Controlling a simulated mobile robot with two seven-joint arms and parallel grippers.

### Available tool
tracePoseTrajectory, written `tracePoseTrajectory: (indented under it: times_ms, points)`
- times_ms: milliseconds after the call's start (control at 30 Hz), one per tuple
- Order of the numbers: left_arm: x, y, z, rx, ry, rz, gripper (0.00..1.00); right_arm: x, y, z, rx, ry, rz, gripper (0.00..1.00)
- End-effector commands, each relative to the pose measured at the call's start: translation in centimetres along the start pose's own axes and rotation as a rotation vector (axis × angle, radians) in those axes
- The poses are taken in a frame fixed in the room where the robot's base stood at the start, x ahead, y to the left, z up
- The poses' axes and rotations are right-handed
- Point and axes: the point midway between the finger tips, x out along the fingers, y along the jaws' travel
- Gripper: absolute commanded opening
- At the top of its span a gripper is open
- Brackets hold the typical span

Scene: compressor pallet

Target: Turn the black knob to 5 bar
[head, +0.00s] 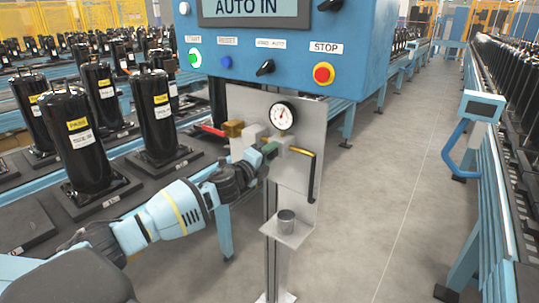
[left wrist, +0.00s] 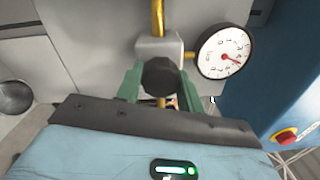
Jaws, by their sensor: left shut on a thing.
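The black knob (left wrist: 160,76) sits on the front of a grey regulator block (left wrist: 158,46). In the left wrist view my left gripper (left wrist: 159,82) has its two green fingers on either side of the knob, shut on it. In the head view my left gripper (head: 268,150) reaches the metal panel (head: 300,175) from the left and hides the knob. The round white pressure gauge (head: 283,116) is just above the gripper. It also shows in the left wrist view (left wrist: 224,52), turned over, with a red needle. Its numbers are too small to read surely. My right gripper is not in view.
A brass pipe with a black hose (head: 312,175) hangs right of the knob. The blue control box (head: 290,45) with buttons is above. Black compressors (head: 75,145) stand at left. The aisle floor (head: 385,200) is clear.

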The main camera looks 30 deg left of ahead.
Motion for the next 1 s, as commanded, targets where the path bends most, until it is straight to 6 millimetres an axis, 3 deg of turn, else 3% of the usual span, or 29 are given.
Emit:
tracePoseTrajectory:
  times_ms: [367, 400, 533, 833, 1000]
  points:
    - [0.0, 0.0, 0.1, 0.004, -0.002, 0.001, 0.15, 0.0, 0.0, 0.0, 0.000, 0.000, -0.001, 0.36]
    - [0.0, 0.0, 0.1, 0.004, -0.002, 0.001, 0.43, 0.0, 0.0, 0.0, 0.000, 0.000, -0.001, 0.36]
    - [0.0, 0.0, 0.1, 0.003, -0.001, 0.000, 0.59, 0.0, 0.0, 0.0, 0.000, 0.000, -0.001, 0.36]
    - [-0.1, 0.0, 0.0, 0.003, -0.001, 0.000, 0.59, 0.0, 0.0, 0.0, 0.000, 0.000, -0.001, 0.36]
    - [-1.1, 0.2, 0.1, 0.004, 0.000, 0.003, 0.59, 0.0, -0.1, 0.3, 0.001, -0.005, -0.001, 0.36]
